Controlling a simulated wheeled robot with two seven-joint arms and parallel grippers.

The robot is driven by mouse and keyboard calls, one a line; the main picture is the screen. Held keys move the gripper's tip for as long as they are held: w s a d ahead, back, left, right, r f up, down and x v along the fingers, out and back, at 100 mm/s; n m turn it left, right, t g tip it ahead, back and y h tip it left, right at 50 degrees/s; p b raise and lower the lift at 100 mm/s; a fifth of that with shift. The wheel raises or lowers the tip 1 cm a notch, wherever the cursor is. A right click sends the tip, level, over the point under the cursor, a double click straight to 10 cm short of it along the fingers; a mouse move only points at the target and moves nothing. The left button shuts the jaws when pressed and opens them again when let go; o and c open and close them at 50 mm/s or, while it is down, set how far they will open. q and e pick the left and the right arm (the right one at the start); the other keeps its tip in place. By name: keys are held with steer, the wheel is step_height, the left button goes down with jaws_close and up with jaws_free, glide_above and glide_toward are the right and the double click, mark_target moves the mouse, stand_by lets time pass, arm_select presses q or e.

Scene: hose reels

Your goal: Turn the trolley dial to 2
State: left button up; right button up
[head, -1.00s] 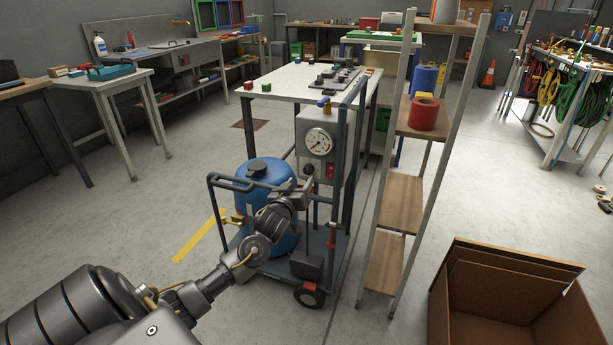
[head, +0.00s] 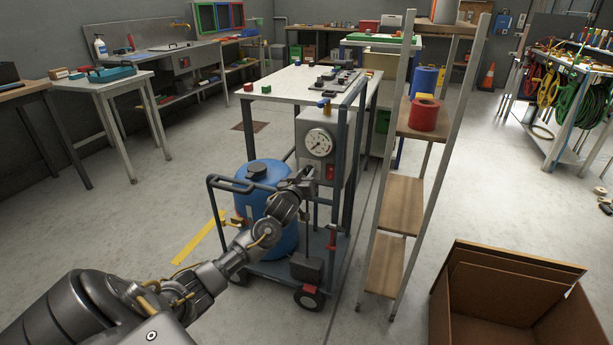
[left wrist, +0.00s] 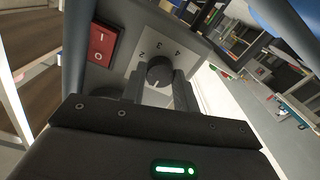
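The trolley (head: 337,230) stands in the middle of the head view, with a grey control box that carries a round gauge (head: 319,143). The dial (left wrist: 159,71) is a dark round knob on a pale plate with numerals, a 2 among them, in the left wrist view. Which numeral it points to is not clear. My left gripper (left wrist: 158,82) is at the dial, its two fingers apart, one on each side of the knob. I cannot tell whether they touch it. In the head view my left gripper (head: 307,181) covers the dial. My right gripper is not in view.
A red rocker switch (left wrist: 102,43) sits beside the dial. A blue tank (head: 262,180) and the trolley's dark frame posts are close to my left arm. A wooden shelf rack (head: 400,190) stands right of the trolley. An open cardboard box (head: 505,300) is at the lower right.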

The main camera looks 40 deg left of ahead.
arm_select(q)
steer(key=shift+c, duration=1.4)
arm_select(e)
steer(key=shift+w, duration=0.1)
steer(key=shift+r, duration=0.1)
